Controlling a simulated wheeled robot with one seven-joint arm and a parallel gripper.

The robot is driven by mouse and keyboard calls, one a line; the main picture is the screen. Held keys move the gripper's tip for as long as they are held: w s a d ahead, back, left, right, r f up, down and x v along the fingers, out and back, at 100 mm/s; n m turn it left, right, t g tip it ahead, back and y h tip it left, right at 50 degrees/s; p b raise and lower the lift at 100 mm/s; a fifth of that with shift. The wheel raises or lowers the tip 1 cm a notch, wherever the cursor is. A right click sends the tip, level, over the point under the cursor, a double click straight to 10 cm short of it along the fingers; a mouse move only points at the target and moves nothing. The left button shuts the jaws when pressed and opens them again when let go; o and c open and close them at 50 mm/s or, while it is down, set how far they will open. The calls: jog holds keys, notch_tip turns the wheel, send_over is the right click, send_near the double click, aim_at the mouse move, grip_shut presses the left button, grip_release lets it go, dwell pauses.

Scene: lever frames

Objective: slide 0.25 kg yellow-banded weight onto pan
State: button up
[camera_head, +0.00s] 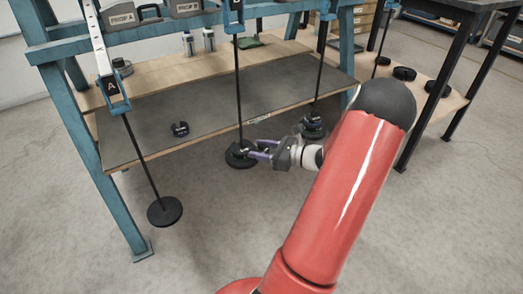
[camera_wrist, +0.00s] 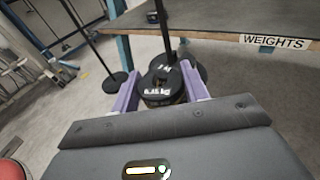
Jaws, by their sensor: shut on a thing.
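My gripper (camera_head: 258,150) is at the middle hanging pan (camera_head: 238,162), beside the lower end of its thin black rod (camera_head: 239,95). In the wrist view, the purple fingers of my gripper (camera_wrist: 158,90) are shut on a dark round weight (camera_wrist: 160,90) with white lettering that I cannot read surely. A little yellowish colour shows low on its side. The rod (camera_wrist: 166,35) comes down just behind the weight, at or very near it. I cannot tell if the rod is in its slot or if the weight touches the pan, because the weight hides the contact.
Another pan (camera_head: 165,210) hangs at the left and one (camera_head: 313,128) at the right. A small dark weight (camera_head: 180,129) lies on the grey shelf (camera_head: 135,115). The shelf edge with a WEIGHTS label (camera_wrist: 275,41) is close on the right in the wrist view. Blue posts (camera_head: 110,195) stand left.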

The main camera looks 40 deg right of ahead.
aim_at(243, 143)
jog(key=shift+w+a+b, duration=0.2)
jog(key=shift+w+b, duration=0.05)
jog(key=shift+w, duration=0.65)
jog(key=shift+w+a+b, duration=0.15)
jog(key=shift+w+b, duration=0.1)
jog(key=shift+w, duration=0.7)
jog(key=shift+w+a, duration=0.15)
jog(key=shift+w, duration=0.5)
jog(key=shift+w+a, duration=0.1)
jog(key=shift+w, duration=0.55)
jog(key=shift+w+a, duration=0.15)
jog(key=shift+w, duration=0.5)
jog(key=shift+f, duration=0.4)
jog(key=o, duration=1.1)
jog(key=shift+c, duration=0.2)
